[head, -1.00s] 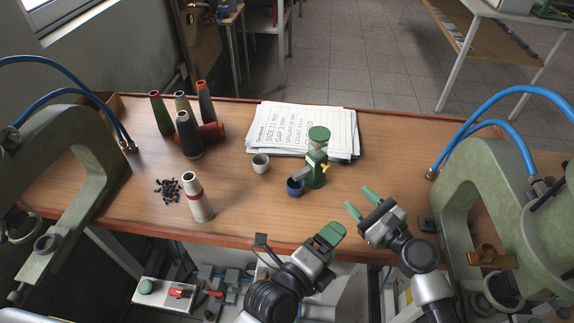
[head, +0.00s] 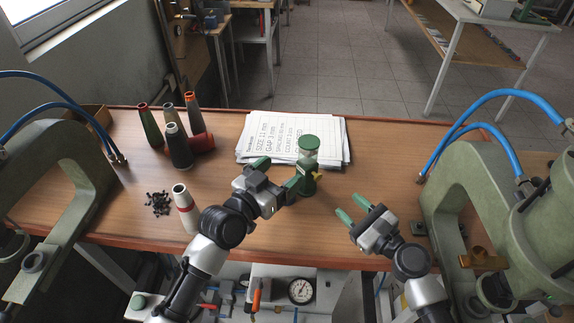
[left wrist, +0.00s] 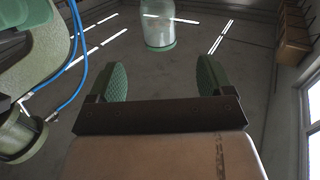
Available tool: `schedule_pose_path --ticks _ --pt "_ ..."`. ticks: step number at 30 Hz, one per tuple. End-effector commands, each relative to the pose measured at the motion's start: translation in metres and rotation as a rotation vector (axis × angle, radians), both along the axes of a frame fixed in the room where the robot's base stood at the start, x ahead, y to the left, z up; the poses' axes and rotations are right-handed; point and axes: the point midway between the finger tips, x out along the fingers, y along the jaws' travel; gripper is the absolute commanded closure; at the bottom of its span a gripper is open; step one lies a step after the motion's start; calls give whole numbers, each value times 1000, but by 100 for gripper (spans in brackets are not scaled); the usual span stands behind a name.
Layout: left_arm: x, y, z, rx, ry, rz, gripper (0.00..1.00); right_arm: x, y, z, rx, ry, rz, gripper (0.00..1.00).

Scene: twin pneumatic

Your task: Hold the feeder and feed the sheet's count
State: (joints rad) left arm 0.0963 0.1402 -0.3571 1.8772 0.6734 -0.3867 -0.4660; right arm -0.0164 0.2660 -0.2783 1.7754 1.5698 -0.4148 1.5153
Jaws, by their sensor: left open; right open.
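The feeder (head: 308,178), a green stand with a clear jar, green cap and small yellow part, stands upright near the sheet. The printed sheet (head: 262,128) tops a paper stack; it reads size 11 mm and gap 3 mm, and its count line is too small to read surely. My left gripper (head: 281,171) is open just left of the feeder and overlaps it in the head view; contact is unclear. In the left wrist view the feeder's clear jar (left wrist: 158,30) shows beyond and between the open fingers. My right gripper (head: 357,212) is open and empty, right of and nearer than the feeder.
Several thread cones (head: 179,147) stand at the left, with a white and red cone (head: 185,208) nearer. Small black pieces (head: 158,203) lie beside it. Green presses stand at left (head: 75,160) and right (head: 450,200). The table right of the sheet is clear.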

Motion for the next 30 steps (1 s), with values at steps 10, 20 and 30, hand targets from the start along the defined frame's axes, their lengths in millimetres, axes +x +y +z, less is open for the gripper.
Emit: schedule_pose_path --ticks 10,20,30 --pt "47 -32 1 -2 0 -1 19 0 0 0 0 0 0 57" --pt "82 -55 0 1 -1 -1 19 0 0 0 0 0 0 57" --pt "86 -58 0 0 0 0 19 0 0 0 0 0 0 57"
